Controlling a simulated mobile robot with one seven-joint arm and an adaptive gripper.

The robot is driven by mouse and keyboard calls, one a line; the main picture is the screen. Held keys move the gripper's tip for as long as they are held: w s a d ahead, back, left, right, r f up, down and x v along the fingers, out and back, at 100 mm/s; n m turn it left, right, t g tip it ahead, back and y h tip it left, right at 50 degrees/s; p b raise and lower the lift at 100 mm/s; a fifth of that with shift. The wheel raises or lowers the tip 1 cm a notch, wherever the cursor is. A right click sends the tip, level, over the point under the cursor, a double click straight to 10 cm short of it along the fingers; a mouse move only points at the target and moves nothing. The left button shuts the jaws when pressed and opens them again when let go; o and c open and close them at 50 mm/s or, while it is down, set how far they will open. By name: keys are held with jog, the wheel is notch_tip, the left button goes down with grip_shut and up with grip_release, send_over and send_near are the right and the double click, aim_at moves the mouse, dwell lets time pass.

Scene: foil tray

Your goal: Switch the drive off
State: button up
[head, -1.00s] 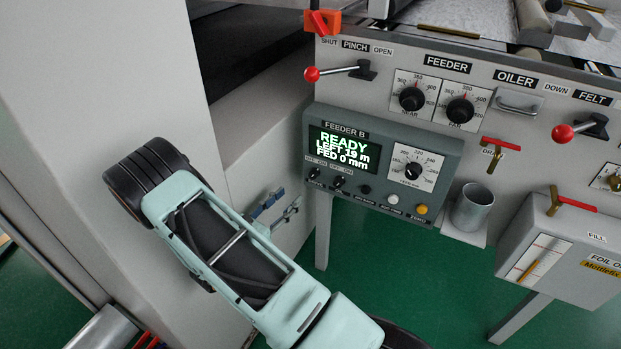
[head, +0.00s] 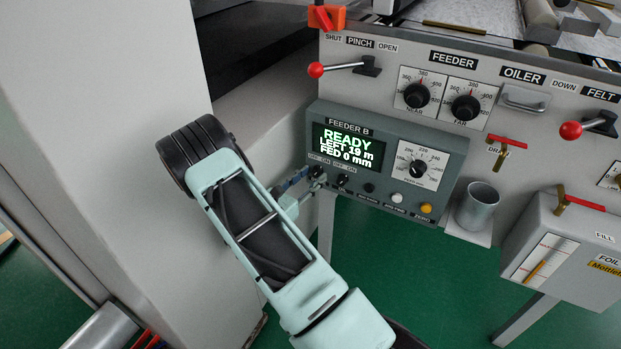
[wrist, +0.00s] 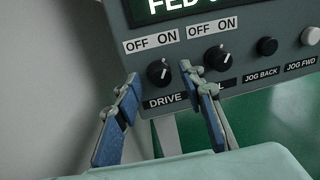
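The DRIVE switch, a black knob (wrist: 158,70) under OFF and ON labels, is on the grey FEEDER B panel (head: 455,165). In the wrist view its pale mark seems to lean toward ON, but it is small. My gripper (wrist: 161,78) is open, its blue-padded fingers spread either side of the knob's lower part in that view. I cannot tell whether they touch it. In the head view my gripper (head: 304,186) is at the panel's lower left corner, partly covering this knob. The display (head: 347,146) reads READY, LEFT 19 m, FED 0 mm.
A second OFF/ON knob (wrist: 216,56) sits close beside the right finger, its label partly hidden. The JOG BACK button (wrist: 267,46) is farther right. A grey column (head: 110,130) stands left of my arm. A metal cup (head: 478,207) is right of the panel.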

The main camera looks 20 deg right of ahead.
grip_shut()
jog(key=shift+n, duration=0.3)
jog(key=n+p, duration=0.1)
jog(key=n, duration=0.4)
jog(key=shift+t+h+p, duration=0.3)
jog(key=shift+p, duration=0.05)
jog(key=n, duration=0.3)
jog(key=n+t+p, duration=0.1)
jog(key=n, duration=0.3)
jog(key=shift+s+f+p, duration=0.1)
jog(key=shift+f+p, duration=0.1)
jog(key=shift+p, duration=0.1)
jog(key=shift+o, duration=0.6)
grip_release()
